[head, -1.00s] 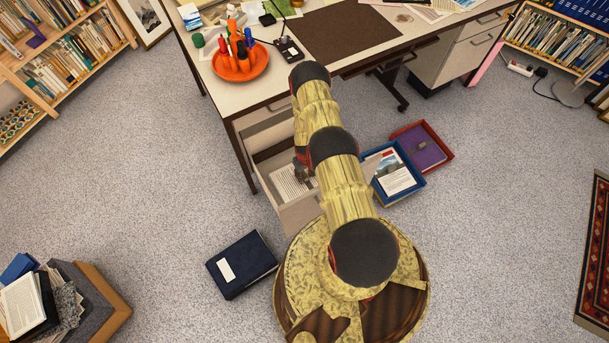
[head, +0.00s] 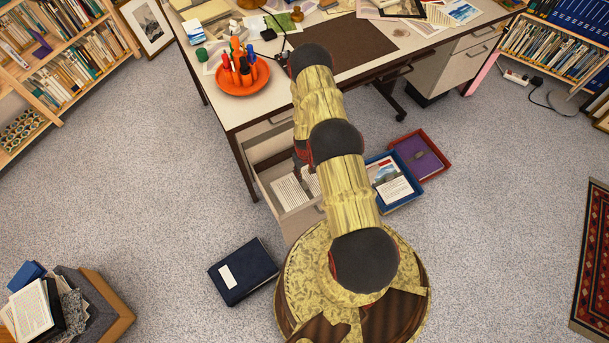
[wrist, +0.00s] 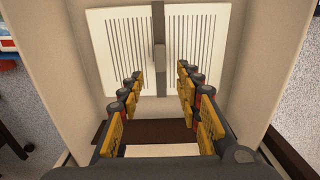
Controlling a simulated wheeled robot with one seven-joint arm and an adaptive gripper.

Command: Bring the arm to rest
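My gripper shows in the wrist view (wrist: 160,80) with its two yellow-and-black fingers apart and nothing between them. It points down at the open drawer (wrist: 65,75) of the desk. An open book or folder with lined white pages and a grey strip down its middle (wrist: 117,45) lies in the drawer beyond the fingertips. I cannot tell how far the fingertips are above it. In the head view my arm reaches forward over the drawer (head: 268,150) and hides most of the gripper. The pages (head: 290,192) show in part beside the arm.
The desk (head: 222,108) holds an orange tray (head: 262,82) of bottles or markers. A blue tray (head: 408,202) and a red tray (head: 444,166) stand on the floor right of the drawer. A dark blue binder (head: 250,283) lies left of my base.

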